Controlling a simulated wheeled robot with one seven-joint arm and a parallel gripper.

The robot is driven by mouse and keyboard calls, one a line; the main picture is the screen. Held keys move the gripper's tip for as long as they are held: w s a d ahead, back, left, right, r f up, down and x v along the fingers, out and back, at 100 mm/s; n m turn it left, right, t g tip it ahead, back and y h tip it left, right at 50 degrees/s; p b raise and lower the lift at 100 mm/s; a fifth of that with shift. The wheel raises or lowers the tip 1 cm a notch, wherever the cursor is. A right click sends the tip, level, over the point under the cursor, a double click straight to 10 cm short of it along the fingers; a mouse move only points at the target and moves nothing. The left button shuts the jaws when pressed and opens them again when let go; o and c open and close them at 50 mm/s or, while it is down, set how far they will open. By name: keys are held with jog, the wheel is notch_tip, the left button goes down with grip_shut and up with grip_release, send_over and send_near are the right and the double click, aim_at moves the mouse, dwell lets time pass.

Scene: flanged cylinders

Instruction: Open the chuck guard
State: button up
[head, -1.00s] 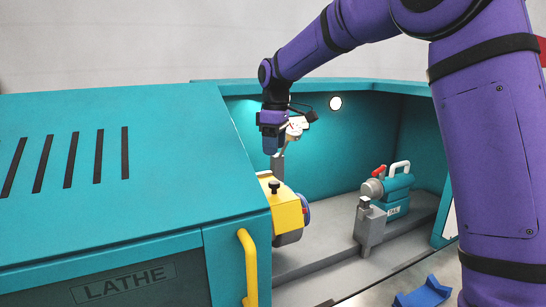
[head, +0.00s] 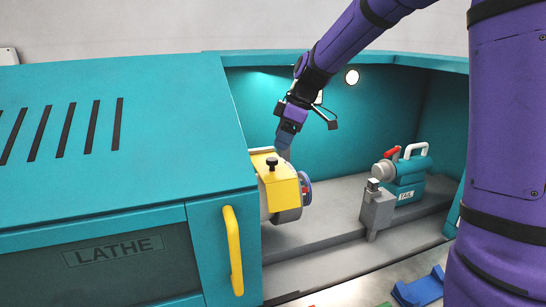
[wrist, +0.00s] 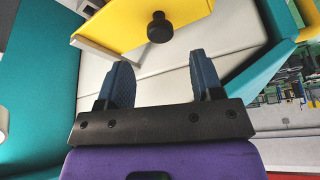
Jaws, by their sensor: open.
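The yellow chuck guard (head: 276,182) sits over the chuck inside the lathe opening, with a black knob (head: 272,163) on top. The grey chuck (head: 290,214) shows below and beside it. My gripper (head: 284,147) is just above and behind the guard, pointing down, its fingers partly hidden. In the wrist view my gripper (wrist: 165,78) has its two blue fingers apart with nothing between them. There the guard (wrist: 125,25) and its knob (wrist: 160,27) lie beyond the fingertips, not touching them.
The teal lathe housing (head: 110,160) with a yellow door handle (head: 233,250) fills the left. A grey tool post (head: 377,208) and the tailstock (head: 405,180) with a red lever stand to the right. The bed between is clear.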

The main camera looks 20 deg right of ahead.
aim_at(273, 159)
jog(key=shift+x, duration=3.15)
